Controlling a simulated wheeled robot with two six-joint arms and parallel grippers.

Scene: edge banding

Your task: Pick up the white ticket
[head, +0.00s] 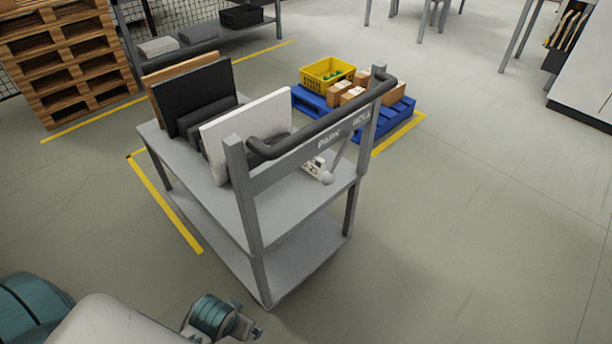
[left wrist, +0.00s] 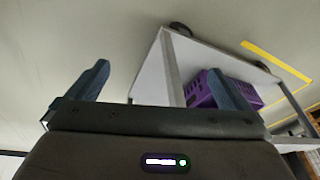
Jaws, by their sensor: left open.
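A small white piece with dark marks (head: 316,168) lies on the cart's top deck, behind the handle; it may be the white ticket, but it is too small to tell. My left gripper (head: 249,331) is low in front of the cart at the bottom of the head view, apart from it. In the left wrist view its two fingers (left wrist: 160,85) are spread wide with nothing between them. The cart's pale shelf and grey post show beyond them. My right gripper is in neither view.
The grey two-deck cart (head: 215,210) carries upright black, brown and white panels. Its dark handle (head: 325,125) overhangs the near end. A blue pallet (head: 392,117) with boxes and a yellow crate (head: 327,73) stands behind. A purple crate (left wrist: 205,90) shows in the wrist view. Floor to the right is clear.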

